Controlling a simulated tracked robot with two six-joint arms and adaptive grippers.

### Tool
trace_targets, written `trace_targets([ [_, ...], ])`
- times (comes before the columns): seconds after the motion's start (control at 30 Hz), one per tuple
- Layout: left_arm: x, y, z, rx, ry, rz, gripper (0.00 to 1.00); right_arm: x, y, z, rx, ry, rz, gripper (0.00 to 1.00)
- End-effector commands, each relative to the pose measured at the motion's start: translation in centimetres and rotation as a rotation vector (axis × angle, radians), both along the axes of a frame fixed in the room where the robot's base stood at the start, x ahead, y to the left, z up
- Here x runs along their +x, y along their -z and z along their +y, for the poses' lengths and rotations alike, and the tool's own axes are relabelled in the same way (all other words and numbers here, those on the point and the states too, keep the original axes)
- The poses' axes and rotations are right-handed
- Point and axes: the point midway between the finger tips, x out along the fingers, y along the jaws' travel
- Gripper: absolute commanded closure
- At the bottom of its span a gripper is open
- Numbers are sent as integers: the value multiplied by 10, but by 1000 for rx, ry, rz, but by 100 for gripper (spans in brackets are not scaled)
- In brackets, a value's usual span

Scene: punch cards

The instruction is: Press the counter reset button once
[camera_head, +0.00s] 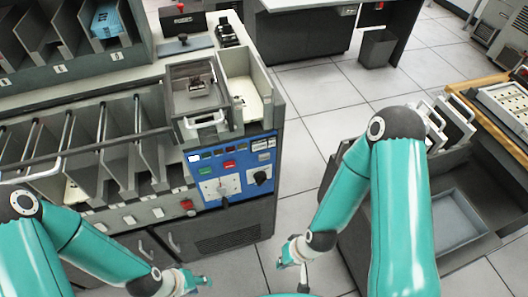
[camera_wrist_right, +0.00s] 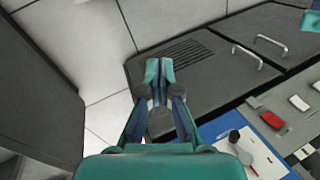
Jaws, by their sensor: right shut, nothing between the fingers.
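A blue control panel (camera_head: 236,184) is on the front of the grey machine. It carries a green button (camera_head: 206,170), a red button (camera_head: 229,163), small displays, a lever on a white plate (camera_head: 221,188) and a black knob (camera_head: 260,177). Labels are too small to read, so I cannot tell which control is the counter reset button. My right gripper (camera_wrist_right: 160,72) is shut and empty, in front of the machine and apart from the panel; it shows in the head view too (camera_head: 302,268). My left gripper (camera_head: 197,281) is low, in front of the cabinet; its finger opening is unclear.
Another red button (camera_head: 187,204) sits on the machine's edge left of the panel. Card bins (camera_head: 100,140) extend to the left. A grey tray cart (camera_head: 455,225) stands at the right. Open floor (camera_head: 315,135) lies between the machine and the cart.

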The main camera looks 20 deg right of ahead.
Motion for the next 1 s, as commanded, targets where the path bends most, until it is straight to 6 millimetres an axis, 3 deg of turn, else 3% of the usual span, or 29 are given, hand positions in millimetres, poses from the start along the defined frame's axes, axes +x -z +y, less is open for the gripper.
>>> trace_targets([
  [0.37,0,3,0,0,0,0,61,5,0,-2,2,4,-20,100],
  [0.47,0,12,0,0,0,0,61,24,1,-9,14,9,-99,100],
  [0.57,0,27,0,0,0,0,61,59,-4,-18,45,20,-253,100],
  [0.67,0,46,0,0,0,0,61,100,-23,-28,105,33,-458,100],
  [0.8,0,72,0,0,0,1,61,141,-70,-37,236,22,-755,100],
  [0.9,0,87,0,0,0,0,61,149,-107,-38,344,-12,-918,100],
  [1.0,0,97,0,0,0,0,61,145,-136,-37,440,-57,-1025,100],
])
